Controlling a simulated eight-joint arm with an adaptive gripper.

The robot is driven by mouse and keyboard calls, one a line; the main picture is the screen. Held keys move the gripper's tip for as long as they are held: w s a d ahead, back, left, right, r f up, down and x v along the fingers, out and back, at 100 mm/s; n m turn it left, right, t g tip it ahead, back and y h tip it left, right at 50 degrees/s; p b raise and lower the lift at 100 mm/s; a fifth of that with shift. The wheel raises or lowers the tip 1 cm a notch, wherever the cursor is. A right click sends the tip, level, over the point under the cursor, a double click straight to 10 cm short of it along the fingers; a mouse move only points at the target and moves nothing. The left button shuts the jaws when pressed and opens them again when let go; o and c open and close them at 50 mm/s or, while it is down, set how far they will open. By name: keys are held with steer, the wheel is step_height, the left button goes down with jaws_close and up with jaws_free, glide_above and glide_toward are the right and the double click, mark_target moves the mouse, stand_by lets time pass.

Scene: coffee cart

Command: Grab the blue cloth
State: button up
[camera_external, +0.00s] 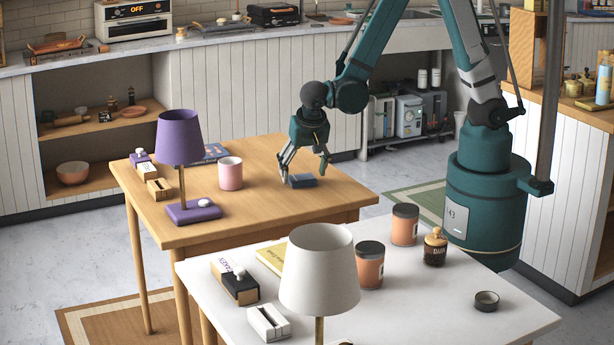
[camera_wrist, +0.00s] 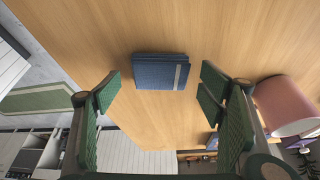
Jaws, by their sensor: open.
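The blue cloth (camera_external: 302,181) is a small folded stack lying on the wooden table (camera_external: 262,200). In the wrist view the cloth (camera_wrist: 161,72) is dark blue with a pale stripe near its right end, and bare wood surrounds it. My gripper (camera_external: 305,166) is above the table by the cloth, pointing down. In the wrist view my gripper (camera_wrist: 158,90) has its green-padded fingers spread wide, one on each side of the cloth in the picture. The fingers look apart from the cloth and nothing is between them. The exact height above it is hard to tell.
A pink cup (camera_external: 230,173) stands left of the cloth; it also shows at the right of the wrist view (camera_wrist: 287,104). A purple lamp (camera_external: 180,138) stands further left. The white table (camera_external: 420,285) in front holds a white lamp (camera_external: 319,270) and jars. Wood right of the cloth is clear.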

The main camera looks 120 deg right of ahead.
steer(key=shift+d+f, duration=0.3)
steer(key=shift+f, duration=0.35)
steer(key=c, duration=0.9)
